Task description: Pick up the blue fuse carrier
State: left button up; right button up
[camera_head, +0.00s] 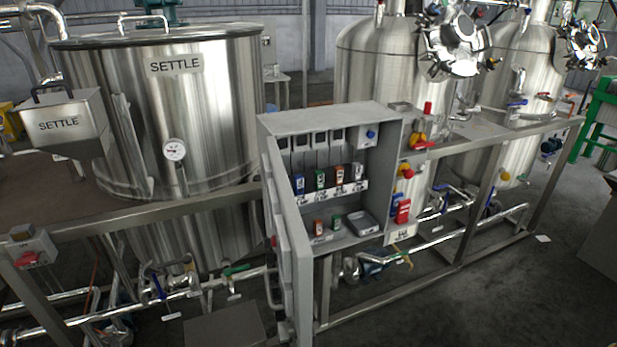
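The blue fuse carrier (299,184) is small and upright at the left end of a row inside the open grey cabinet (325,115). White labels run below the row. Neither of my grippers is in view.
The cabinet door (287,240) stands open at the left front. On the cabinet's lower shelf are an orange piece (319,226), a green piece (336,222) and a grey tray (362,222). A metal rail (130,212) and pipes run beside it.

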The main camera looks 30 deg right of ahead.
aim_at(298, 179)
jog(key=i+l, duration=0.15)
jog(key=l, duration=0.25)
jog(key=i+l, duration=0.1)
jog(key=l, duration=0.3)
jog(key=i+l, duration=0.15)
jog(key=l, duration=0.25)
jog(key=i+l, duration=0.15)
jog(key=l, duration=0.25)
jog(key=i+l, duration=0.1)
jog(key=l, duration=0.3)
jog(key=i+l, duration=0.15)
jog(key=l, duration=0.25)
jog(key=i+l, duration=0.1)
jog(key=l, duration=0.3)
jog(key=i+l, duration=0.15)
jog(key=l, duration=0.25)
